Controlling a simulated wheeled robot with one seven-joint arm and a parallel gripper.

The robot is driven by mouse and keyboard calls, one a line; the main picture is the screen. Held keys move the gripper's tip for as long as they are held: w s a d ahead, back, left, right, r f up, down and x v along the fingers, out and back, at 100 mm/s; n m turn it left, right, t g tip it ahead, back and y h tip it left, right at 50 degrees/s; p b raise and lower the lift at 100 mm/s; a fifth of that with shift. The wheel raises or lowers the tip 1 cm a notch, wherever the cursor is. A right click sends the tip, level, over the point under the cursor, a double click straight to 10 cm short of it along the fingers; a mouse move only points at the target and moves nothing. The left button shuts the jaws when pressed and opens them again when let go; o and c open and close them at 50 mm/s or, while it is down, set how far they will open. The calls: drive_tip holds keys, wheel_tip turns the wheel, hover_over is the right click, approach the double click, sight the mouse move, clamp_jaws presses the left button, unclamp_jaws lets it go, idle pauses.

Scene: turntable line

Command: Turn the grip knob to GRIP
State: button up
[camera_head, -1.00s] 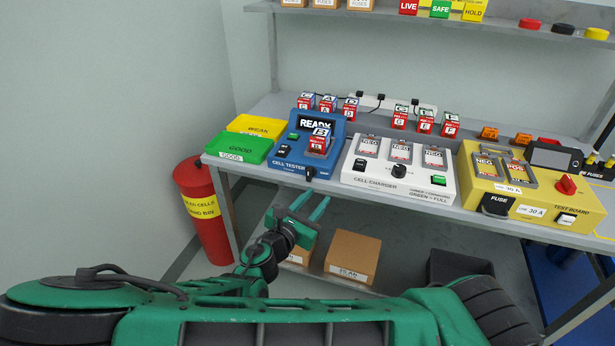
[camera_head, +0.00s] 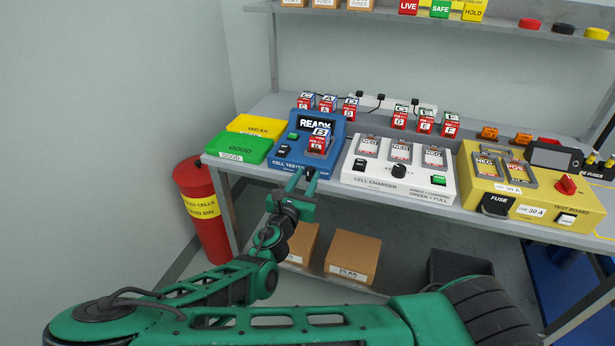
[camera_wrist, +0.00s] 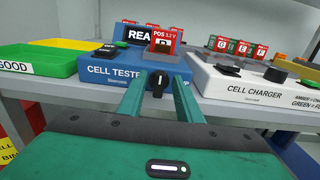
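The blue cell tester (camera_head: 285,161) stands at the bench's front edge, its screen showing READY and a red-labelled cell (camera_head: 318,145) seated in it. The black knob (camera_wrist: 158,84) is on the tester's front face; its white mark points roughly up. No GRIP label is readable beside it. My gripper (camera_head: 304,178) reaches up to the front of the tester. In the wrist view my gripper (camera_wrist: 159,90) is open, one finger on each side of the knob in the picture. I cannot tell whether the fingertips touch it or stop just short.
Green GOOD (camera_head: 240,148) and yellow WEAK (camera_head: 256,124) trays sit left of the tester. The white cell charger (camera_head: 372,181) stands close on its right, then the yellow test board (camera_head: 532,203). The bench's front edge (camera_wrist: 270,120) runs below the devices. A red bin (camera_head: 205,215) stands at left.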

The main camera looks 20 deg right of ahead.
drive_tip(key=shift+w+d, duration=0.3)
drive_tip(key=shift+w, duration=0.15)
drive_tip(key=c, duration=0.7)
drive_tip(key=shift+o, duration=0.2)
drive_tip(key=shift+d, duration=0.15)
